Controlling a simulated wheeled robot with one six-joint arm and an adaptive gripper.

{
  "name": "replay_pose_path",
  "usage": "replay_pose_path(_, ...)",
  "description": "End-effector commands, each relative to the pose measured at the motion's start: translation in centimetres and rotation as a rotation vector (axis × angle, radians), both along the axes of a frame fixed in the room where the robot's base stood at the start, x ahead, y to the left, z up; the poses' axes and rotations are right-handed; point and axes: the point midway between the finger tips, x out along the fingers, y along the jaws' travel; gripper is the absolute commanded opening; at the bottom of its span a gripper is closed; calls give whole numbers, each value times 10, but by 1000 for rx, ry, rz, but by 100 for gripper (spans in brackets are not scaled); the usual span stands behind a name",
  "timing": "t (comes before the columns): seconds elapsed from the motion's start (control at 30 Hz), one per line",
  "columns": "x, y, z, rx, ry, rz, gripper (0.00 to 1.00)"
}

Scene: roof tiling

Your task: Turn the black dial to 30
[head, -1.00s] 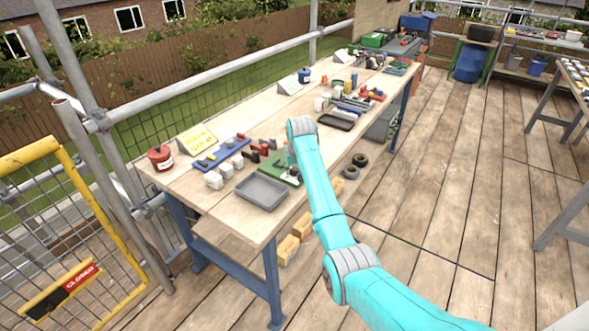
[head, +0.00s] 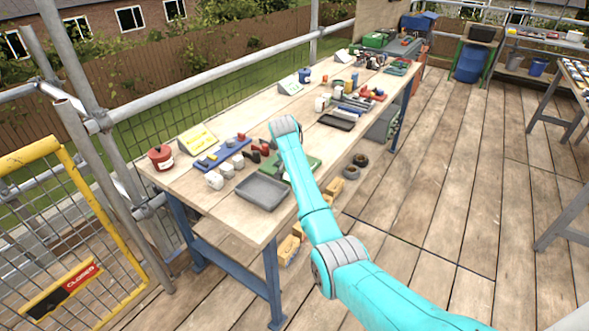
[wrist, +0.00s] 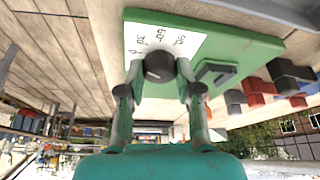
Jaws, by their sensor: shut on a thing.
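The black dial (wrist: 158,66) sits on a green board (wrist: 240,50) in the wrist view, beside a white label (wrist: 190,34) with printed numbers, 30 among them. My gripper (wrist: 158,72) is closed around the dial, one finger on each side. Which number the dial points to cannot be made out. In the head view my arm hides the dial and gripper; part of the green board (head: 312,162) shows beside it on the bench.
In the head view, a grey tray (head: 262,192) lies just in front of the board on the wooden bench (head: 225,212). White blocks, red and black parts (head: 262,150) and a blue board (head: 222,154) stand to the left. A black tray (head: 336,122) lies farther back.

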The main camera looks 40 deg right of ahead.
Motion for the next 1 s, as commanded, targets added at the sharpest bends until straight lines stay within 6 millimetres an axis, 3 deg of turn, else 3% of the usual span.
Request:
replay_pose_path(0.3, 1, 1, -1, 1, 1, -127, 0)
replay_pose_path(0.83, 1, 1, -1, 1, 2, -152, 0)
replay_pose_path(0.87, 1, 1, -1, 1, 2, -152, 39)
replay_pose_path(0.93, 1, 1, -1, 1, 2, -152, 57)
replay_pose_path(1.0, 1, 1, -1, 1, 1, -152, 59)
